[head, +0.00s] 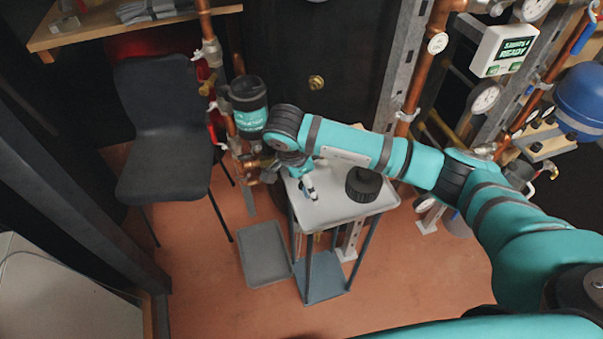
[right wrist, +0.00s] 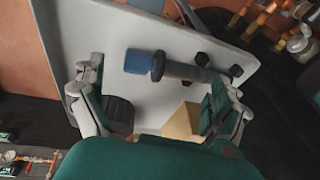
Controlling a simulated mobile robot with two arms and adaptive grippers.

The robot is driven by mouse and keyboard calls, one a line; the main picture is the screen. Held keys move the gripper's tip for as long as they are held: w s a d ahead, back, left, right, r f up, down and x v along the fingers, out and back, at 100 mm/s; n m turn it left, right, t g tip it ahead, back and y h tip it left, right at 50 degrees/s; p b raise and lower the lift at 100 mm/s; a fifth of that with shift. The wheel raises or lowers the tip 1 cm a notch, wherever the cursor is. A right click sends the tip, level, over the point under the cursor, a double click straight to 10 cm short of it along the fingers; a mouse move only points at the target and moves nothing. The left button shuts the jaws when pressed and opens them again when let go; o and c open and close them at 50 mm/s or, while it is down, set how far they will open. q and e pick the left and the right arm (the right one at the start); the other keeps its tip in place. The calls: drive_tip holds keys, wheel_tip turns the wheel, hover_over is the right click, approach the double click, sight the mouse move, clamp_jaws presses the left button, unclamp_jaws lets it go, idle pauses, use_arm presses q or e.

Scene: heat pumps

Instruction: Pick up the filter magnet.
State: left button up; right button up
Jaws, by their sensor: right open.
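A rod-like piece that looks like the filter magnet (right wrist: 182,70) lies on the pale tray top in the right wrist view. It has a blue end, a dark collar and a grey shaft with black knobs near it. My right gripper (right wrist: 158,80) is open, with its fingers spread to either side of this piece and nothing held between them. In the head view my right gripper (head: 308,188) hangs over the left part of the small grey stand (head: 335,212), and my arm hides the magnet. My left gripper is not in view.
A black ribbed cap (head: 363,184) stands on the stand, partly behind a finger in the wrist view. A beige block (right wrist: 181,122) lies near the other finger. A dark chair (head: 165,130), a floor tray (head: 265,254) and copper pipes (head: 408,112) surround the stand.

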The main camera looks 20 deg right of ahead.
drive_tip(key=shift+f, duration=0.35)
drive_tip(key=shift+c, duration=0.4)
drive_tip(key=shift+r, duration=0.1)
drive_tip(key=c, duration=1.1)
drive_tip(key=shift+s, duration=0.2)
drive_tip(key=c, duration=0.7)
drive_tip(key=shift+o, duration=0.2)
drive_tip(key=shift+d, duration=0.1)
